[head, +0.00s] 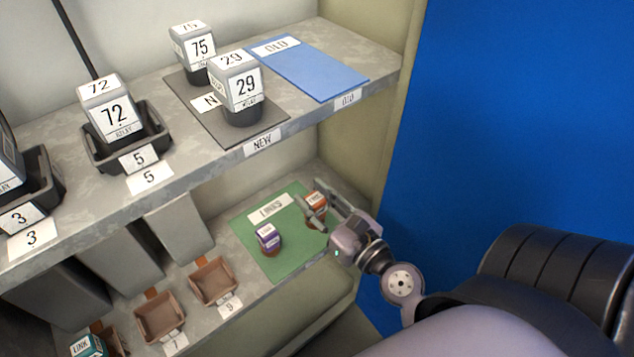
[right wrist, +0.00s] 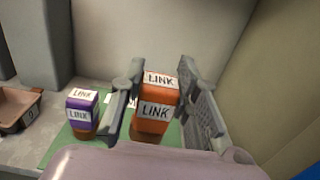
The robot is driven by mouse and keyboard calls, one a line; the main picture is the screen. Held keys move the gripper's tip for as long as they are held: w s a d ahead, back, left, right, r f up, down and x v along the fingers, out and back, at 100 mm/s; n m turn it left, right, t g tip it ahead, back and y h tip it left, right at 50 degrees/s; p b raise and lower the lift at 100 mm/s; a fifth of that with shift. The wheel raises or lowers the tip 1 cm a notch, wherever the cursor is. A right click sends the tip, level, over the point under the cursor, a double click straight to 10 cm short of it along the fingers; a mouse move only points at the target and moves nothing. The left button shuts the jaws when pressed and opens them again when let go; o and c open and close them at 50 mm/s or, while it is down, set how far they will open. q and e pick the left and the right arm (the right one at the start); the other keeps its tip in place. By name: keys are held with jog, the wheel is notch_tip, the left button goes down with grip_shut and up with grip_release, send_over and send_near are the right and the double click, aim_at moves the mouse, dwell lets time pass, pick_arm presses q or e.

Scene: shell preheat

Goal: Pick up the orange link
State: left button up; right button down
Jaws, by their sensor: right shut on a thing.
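The orange link (head: 316,199) stands on the green mat (head: 278,269) marked LINKS on the lower shelf. In the right wrist view the orange link (right wrist: 154,112) is upright between the two fingers, with LINK labels on its top and front. My right gripper (head: 318,213) is shut on it; the fingers also show in the right wrist view (right wrist: 158,95). I cannot tell whether the link's base touches the mat. The fingers hide part of it in the head view. My left gripper is not in view.
A purple link (head: 268,238) stands on the mat, left of the orange one. Small brown bins (head: 212,281) and a teal link (head: 88,346) are further left. The upper shelf overhangs with relays 75, 72 and 29 (head: 237,88). A wall panel rises on the right.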

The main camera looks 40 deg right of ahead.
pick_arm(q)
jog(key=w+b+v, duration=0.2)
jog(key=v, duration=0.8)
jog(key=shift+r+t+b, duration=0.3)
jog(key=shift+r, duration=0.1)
pick_arm(e)
jog(key=s+a, duration=0.9)
jog(key=s, duration=0.2)
jog(key=shift+a, duration=0.25)
